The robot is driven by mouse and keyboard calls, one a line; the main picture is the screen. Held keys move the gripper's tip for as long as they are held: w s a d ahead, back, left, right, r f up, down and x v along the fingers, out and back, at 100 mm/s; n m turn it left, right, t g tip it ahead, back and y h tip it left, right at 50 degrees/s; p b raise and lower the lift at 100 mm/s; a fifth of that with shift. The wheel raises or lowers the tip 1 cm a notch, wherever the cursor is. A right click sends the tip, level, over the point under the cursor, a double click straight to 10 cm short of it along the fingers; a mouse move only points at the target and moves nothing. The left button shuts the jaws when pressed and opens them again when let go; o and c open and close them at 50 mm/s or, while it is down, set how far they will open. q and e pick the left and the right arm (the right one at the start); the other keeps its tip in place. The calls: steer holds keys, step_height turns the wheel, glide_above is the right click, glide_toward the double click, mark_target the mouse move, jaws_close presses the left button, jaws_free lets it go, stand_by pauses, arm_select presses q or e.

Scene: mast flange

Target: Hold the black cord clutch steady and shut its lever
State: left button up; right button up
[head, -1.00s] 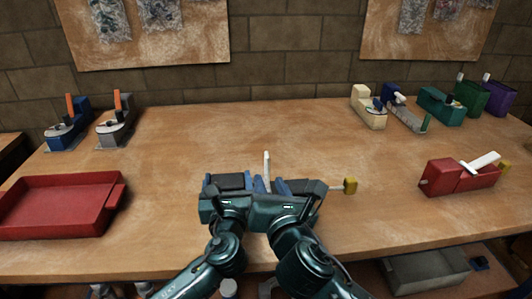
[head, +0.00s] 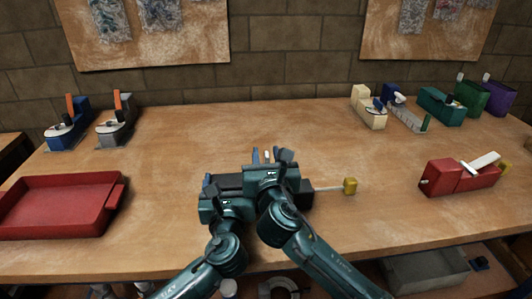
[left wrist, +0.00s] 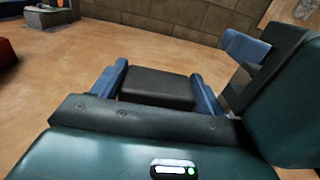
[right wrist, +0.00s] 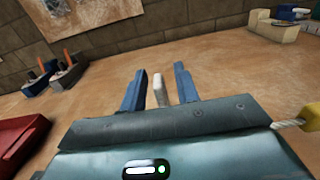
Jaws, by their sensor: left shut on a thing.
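The black cord clutch (head: 233,182) lies on the bench in front of me, largely covered by my arms. Its body shows as a dark block (left wrist: 158,86) in the left wrist view. My left gripper (left wrist: 158,72) is shut on it, a blue finger on each side. The clutch's white lever (right wrist: 158,92) stands up between the fingers of my right gripper (right wrist: 160,84), with a gap on either side. In the head view the lever's tip (head: 267,155) shows between those fingers. The lever's lower end is hidden.
A cord runs right from the clutch to a yellow end piece (head: 351,186). A red clutch (head: 458,178) with a white lever lies to the right. A red tray (head: 60,208) is at left. Several other clutches stand at the back corners. The bench's middle behind my grippers is clear.

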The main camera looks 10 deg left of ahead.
steer(key=shift+w+a, duration=0.1)
steer(key=shift+w, duration=0.4)
jaws_close()
stand_by(0.3)
